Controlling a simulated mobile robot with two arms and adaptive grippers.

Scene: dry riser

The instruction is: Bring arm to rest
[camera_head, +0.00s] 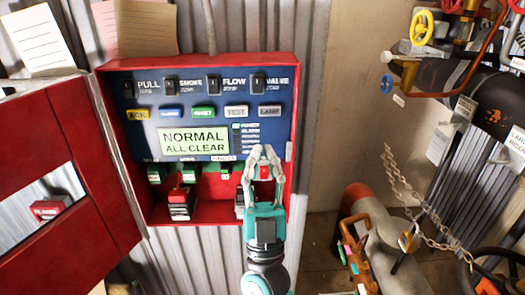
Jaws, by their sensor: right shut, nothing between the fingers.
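My right gripper (262,160) is raised in front of the lower right part of a red alarm panel (298,110). Its fingers are shut with nothing between them, and my teal and grey arm rises from below. Whether the fingertips touch the panel cannot be told. The panel's screen (194,141) reads "NORMAL ALL CLEAR". A row of switches and coloured buttons runs above the screen. The gripper hides part of the lower row of the panel. My left gripper is not in view.
The panel's red door (70,190) stands open at the left. At the right are a dark pipe with a yellow handwheel (421,27), a hanging chain (415,195) and a grey pipe (385,235) with an orange tool-like part. The floor shows between the panel and pipes.

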